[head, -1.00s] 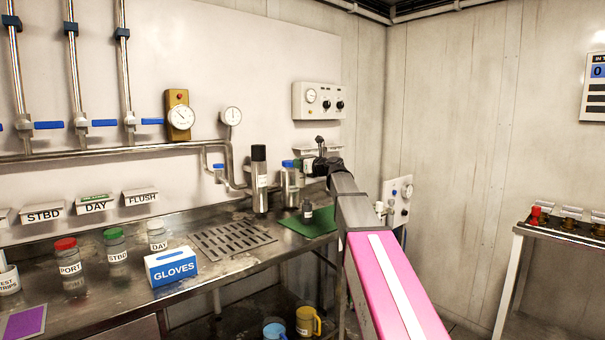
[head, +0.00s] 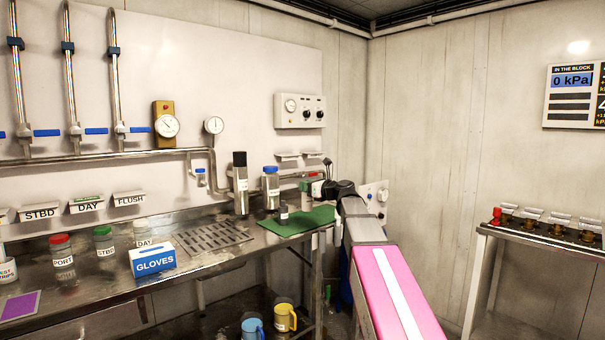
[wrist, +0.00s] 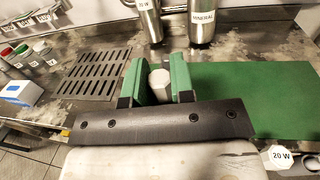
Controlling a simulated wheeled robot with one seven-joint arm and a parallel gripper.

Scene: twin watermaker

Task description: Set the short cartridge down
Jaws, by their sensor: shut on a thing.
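My gripper (wrist: 159,80) has green fingers and is shut on a pale grey, faceted piece, the short cartridge (wrist: 160,86), seen from above in the wrist view. The fingers hold it on both sides, over the bench near the left edge of the green mat (wrist: 255,90). The cartridge's lower end is hidden, so I cannot tell whether it touches the surface.
A tall black-capped cylinder (head: 240,185) and a blue-capped steel canister (head: 270,188) stand behind the mat. The drain grate (head: 205,237) and glove box (head: 153,261) lie left. Much of the mat is bare.

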